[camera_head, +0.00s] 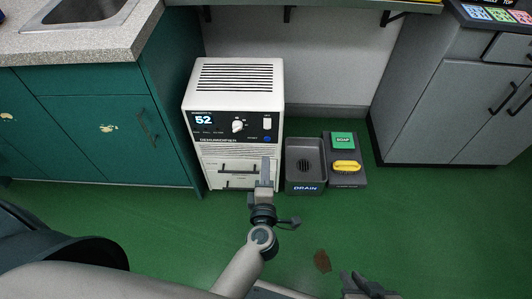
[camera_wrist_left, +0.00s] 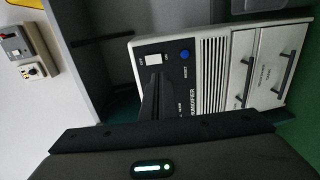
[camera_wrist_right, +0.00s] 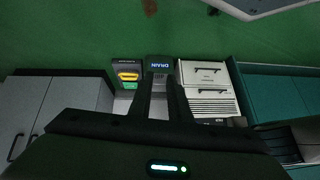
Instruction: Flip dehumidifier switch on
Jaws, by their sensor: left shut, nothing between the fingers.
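The white dehumidifier (camera_head: 240,72) stands on the floor against the wall, its display reading 52. Its white rocker switch (camera_head: 267,123) is at the right of the black panel, above a blue reset button (camera_head: 267,139). In the left wrist view the switch (camera_wrist_left: 154,59) lies just beyond the tips of my left gripper (camera_wrist_left: 155,78); I cannot tell its position. My left gripper (camera_head: 265,162) is shut and empty, in front of the dehumidifier and below the switch in the head view. Contact is not visible. My right gripper (camera_wrist_right: 158,82) is open and empty, low over the floor.
A drain bin (camera_head: 305,180) and a tray (camera_head: 350,184) with green soap and a yellow sponge sit right of the dehumidifier. A teal sink cabinet (camera_head: 90,120) is at left, a grey cabinet (camera_head: 440,110) at right. Green floor in front is mostly clear.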

